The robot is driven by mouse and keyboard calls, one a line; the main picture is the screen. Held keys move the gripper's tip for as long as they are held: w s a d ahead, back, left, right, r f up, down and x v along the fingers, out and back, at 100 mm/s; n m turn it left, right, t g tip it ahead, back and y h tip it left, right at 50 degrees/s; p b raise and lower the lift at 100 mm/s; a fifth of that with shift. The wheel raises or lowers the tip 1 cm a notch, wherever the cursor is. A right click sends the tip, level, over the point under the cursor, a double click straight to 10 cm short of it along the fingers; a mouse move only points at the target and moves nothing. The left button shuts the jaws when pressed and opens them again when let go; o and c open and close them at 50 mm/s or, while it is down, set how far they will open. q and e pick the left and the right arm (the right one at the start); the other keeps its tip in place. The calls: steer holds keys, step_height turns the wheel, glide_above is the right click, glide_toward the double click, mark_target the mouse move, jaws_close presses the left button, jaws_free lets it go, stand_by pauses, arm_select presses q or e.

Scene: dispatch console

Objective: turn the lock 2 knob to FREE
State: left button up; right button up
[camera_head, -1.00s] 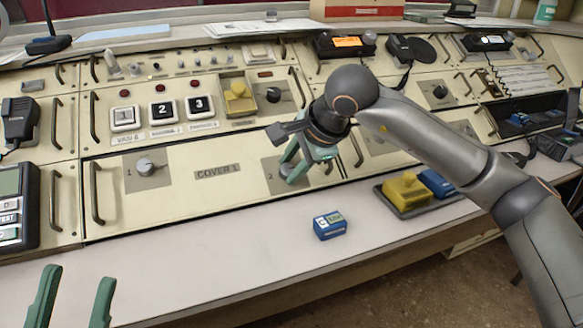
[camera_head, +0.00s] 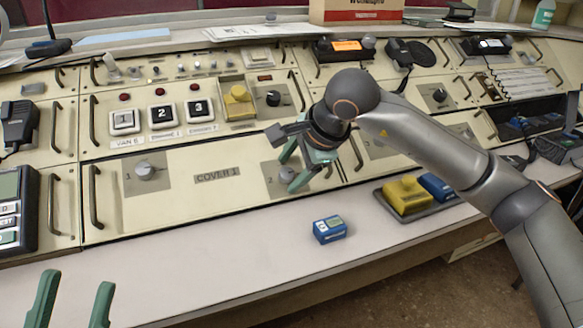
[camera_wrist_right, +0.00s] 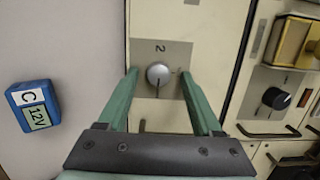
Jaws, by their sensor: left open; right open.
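The lock 2 knob (camera_head: 287,174) is a round silver-grey knob on a grey plate marked 2, on the cover 1 panel. In the right wrist view the knob (camera_wrist_right: 158,74) sits between the spread green fingers, with a visible gap on each side. A thin dark line shows just below it there; I cannot read the position labels. My right gripper (camera_head: 288,175) is open around the knob, its fingers partly hiding it in the head view; it also shows in the right wrist view (camera_wrist_right: 158,72). My left gripper (camera_head: 72,290) is open and empty at the lower left.
A similar knob marked 1 (camera_head: 146,170) is left of the COVER 1 label (camera_head: 217,176). A blue block (camera_head: 329,229) lies on the desk ledge (camera_head: 220,255). A tray (camera_head: 440,207) holds yellow and blue blocks. Panel handles (camera_head: 95,197) stick out nearby.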

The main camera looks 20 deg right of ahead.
arm_select(q)
steer(key=r+p, duration=0.1)
steer(key=r, duration=0.1)
steer(key=r+p, duration=0.1)
steer(key=p, duration=0.1)
steer(key=shift+a+r+m, duration=0.2)
steer(key=shift+r+m, duration=0.1)
steer(key=shift+r, duration=0.05)
arm_select(e)
steer(key=v, duration=1.2)
steer(key=shift+r, duration=0.25)
steer(key=shift+s, duration=0.1)
